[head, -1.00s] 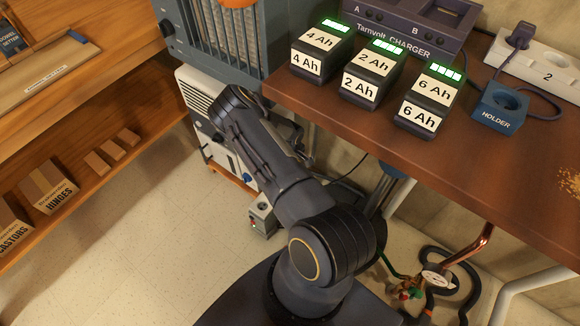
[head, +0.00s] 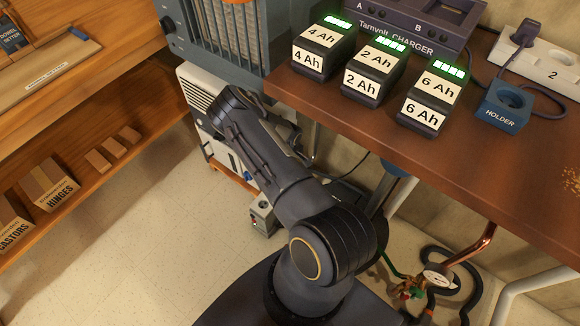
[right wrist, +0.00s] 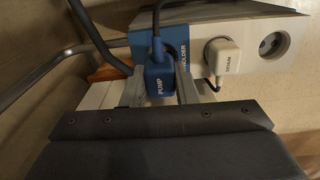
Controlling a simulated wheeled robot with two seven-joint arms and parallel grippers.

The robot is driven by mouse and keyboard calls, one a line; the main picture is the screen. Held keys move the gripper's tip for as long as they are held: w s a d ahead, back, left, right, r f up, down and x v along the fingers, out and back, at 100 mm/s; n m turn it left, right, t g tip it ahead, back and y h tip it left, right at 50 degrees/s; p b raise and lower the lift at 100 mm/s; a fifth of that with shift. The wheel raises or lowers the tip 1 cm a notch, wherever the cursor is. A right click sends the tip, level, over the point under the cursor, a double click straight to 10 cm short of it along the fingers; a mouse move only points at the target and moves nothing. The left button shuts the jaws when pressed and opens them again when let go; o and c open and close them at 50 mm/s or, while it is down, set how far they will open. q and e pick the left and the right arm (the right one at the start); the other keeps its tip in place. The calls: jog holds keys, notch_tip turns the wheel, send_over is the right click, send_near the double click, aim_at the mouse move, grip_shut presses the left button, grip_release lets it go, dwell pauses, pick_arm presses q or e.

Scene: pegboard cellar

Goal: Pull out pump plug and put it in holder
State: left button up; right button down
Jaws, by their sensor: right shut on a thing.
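In the right wrist view, my right gripper (right wrist: 160,84) is shut on the blue pump plug (right wrist: 158,70), one finger on each side. The plug is marked PUMP, and its dark cord rises from the top. A blue holder block (right wrist: 143,44) marked HOLDER stands right behind the plug. The plug covers part of it, and I cannot tell whether the plug sits in it or only in front. In the head view an arm of mine reaches down beside the bench, its gripper hidden. My left gripper is not in view.
Right of the holder, a white DEHUM plug (right wrist: 222,58) sits beside an empty socket (right wrist: 271,45). A metal tube (right wrist: 50,58) runs at left. In the head view, batteries (head: 372,72), another blue holder (head: 503,106) and a power strip (head: 545,62) stand on the bench.

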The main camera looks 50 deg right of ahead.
jog(key=shift+a, duration=0.1)
dwell(0.3)
jog(key=shift+f+b, duration=1.15)
jog(key=shift+f, duration=0.3)
dwell(2.0)
jog(key=shift+r, duration=0.1)
dwell(0.4)
jog(key=c, duration=0.6)
grip_release()
jog(key=shift+r, duration=0.1)
